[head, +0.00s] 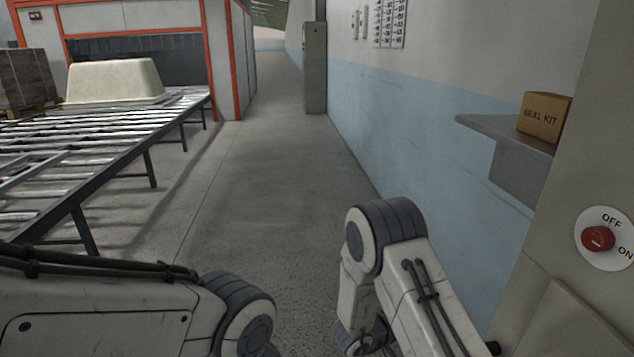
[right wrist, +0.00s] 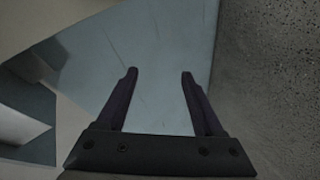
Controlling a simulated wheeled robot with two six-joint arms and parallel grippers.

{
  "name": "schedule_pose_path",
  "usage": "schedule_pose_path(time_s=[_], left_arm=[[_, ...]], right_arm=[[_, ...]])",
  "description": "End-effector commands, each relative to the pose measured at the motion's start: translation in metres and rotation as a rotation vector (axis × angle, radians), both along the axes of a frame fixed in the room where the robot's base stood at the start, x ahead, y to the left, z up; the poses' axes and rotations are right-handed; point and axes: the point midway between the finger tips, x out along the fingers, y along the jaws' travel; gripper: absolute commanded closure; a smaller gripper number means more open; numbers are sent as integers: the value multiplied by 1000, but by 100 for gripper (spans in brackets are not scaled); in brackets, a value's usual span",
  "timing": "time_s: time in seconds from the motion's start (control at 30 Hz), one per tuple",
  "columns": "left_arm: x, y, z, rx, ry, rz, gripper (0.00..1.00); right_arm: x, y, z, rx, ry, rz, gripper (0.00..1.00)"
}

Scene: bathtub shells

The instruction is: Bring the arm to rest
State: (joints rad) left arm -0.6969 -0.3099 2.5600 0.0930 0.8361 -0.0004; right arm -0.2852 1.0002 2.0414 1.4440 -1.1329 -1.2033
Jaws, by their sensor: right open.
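My right arm (head: 385,265) is bent and folded low at the bottom centre-right of the head view, and its gripper is hidden below the frame there. In the right wrist view my right gripper (right wrist: 158,75) has its two dark fingers apart with nothing between them. The blue-painted wall lies beyond the fingertips. My left arm (head: 150,310) comes in from the lower left of the head view, and its gripper is out of sight.
A roller conveyor (head: 95,185) with a cream tub shell (head: 115,80) runs along the left. A panel with a red OFF/ON knob (head: 598,239) stands close on the right, near a shelf (head: 490,128) with a SEAL KIT box (head: 544,116). The middle aisle is clear.

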Motion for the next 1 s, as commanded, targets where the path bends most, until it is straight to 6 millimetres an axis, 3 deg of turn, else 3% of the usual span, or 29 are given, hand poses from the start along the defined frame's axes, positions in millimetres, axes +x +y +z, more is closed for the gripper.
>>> schedule_pose_path(time_s=[0.03,0.1,0.23,0.3,0.43,0.67,0.9,1.0], left_arm=[[0,0,0,0,0,0,100],[0,0,0,0,0,0,100],[0,0,0,0,0,0,100],[0,0,0,0,0,0,100],[0,0,0,0,0,0,100],[0,0,0,0,0,0,100],[0,0,0,0,0,0,100],[0,0,7,0,0,0,100]], right_arm=[[19,10,14,146,-72,58,31],[34,31,27,345,-132,138,31],[31,72,58,674,-142,248,31],[14,89,73,807,-101,279,31],[-27,104,90,949,4,288,31],[-94,102,107,1028,166,235,31],[-159,82,118,1009,299,135,31],[-168,102,130,1003,353,185,31]])
